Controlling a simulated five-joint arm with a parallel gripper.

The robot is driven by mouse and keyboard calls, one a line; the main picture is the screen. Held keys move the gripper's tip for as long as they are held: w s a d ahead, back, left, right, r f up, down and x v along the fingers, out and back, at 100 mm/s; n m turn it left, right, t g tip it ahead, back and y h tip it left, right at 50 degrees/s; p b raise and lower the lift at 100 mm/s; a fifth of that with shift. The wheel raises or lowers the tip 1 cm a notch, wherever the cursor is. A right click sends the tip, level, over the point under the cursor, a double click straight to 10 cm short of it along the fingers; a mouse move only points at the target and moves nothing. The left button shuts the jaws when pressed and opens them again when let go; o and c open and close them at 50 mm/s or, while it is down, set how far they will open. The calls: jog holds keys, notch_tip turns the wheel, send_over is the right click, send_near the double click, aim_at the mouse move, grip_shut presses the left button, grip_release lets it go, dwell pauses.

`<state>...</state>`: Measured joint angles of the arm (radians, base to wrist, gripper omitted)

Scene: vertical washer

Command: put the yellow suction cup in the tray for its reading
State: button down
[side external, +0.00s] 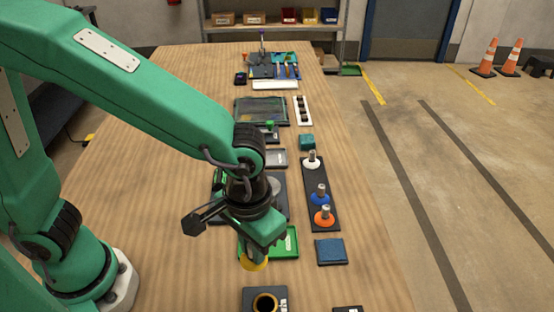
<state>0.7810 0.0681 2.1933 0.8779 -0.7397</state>
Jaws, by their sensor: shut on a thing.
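The yellow suction cup (254,265) is at the lower end of my gripper (254,252). My gripper is shut on it, pointing down. Only the cup's yellow lower part shows; its top is hidden by the gripper. A green tray (290,243) lies on the table just behind and to the right of the cup, partly hidden by my gripper. The cup appears in front of the tray's near edge; its exact height above the table is hard to tell.
A dark rack (333,222) at right holds a white cup (312,162), a blue cup (320,194) and an orange cup (325,216). A blue pad (331,251) lies right of the tray. A dark block with a brass ring (265,303) stands in front. The table's left is clear.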

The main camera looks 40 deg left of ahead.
jog(key=shift+n, duration=0.3)
jog(key=w+a+f, duration=0.2)
jog(key=w, duration=0.1)
jog(key=w+a+f, duration=0.2)
jog(key=w, duration=0.1)
jog(key=w+a+f, duration=0.2)
jog(key=w+f, duration=0.1)
jog(key=w, duration=0.1)
jog(key=shift+a, duration=0.1)
jog(key=shift+f, duration=0.1)
jog(key=shift+f, duration=1.9)
jog(key=shift+f, duration=0.2)
jog(key=c, duration=1.3)
grip_release()
jog(key=shift+c, duration=0.2)
jog(key=shift+r, duration=0.1)
notch_tip(320, 180, up, 12)
jog(key=shift+r, duration=0.15)
